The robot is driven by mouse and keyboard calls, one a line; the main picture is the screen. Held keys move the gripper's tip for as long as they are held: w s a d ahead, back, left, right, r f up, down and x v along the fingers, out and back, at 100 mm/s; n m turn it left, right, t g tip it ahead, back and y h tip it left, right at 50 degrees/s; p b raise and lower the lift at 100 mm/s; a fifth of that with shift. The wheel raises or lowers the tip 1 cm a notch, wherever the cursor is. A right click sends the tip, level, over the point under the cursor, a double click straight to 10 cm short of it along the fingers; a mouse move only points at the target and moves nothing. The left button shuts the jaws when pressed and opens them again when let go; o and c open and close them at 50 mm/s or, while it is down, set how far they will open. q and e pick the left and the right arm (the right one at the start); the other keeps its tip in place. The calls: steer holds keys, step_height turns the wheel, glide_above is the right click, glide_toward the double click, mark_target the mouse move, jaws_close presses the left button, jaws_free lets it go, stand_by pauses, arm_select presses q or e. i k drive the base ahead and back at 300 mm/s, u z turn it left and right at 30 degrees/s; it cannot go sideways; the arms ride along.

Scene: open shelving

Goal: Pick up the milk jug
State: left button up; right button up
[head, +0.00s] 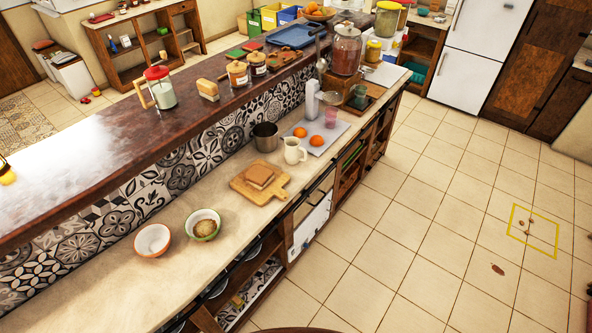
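A small cream-white jug (293,151) with a handle stands upright on the lower, light-coloured counter, near its front edge. It fits the milk jug. A dark metal pot (266,137) stands just to its left and behind it. A wooden board (247,185) with bread slices (260,177) lies in front of it to the left. The jug is fully visible, with nothing over it. Neither of my grippers shows in the head view.
A pale tray (318,145) with two oranges (317,141) lies right behind the jug. Two bowls (152,240) (203,224) stand at the counter's near end. The raised dark bar top (115,120) runs behind. The tiled floor (400,240) on the right is mostly open.

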mark_target(292, 152)
steer(key=u, duration=0.05)
steer(key=k, duration=0.65)
steer(key=z, duration=1.15)
steer(key=i, duration=1.05)
steer(key=z, duration=0.45)
steer(key=i, duration=0.85)
steer(key=u, duration=0.35)
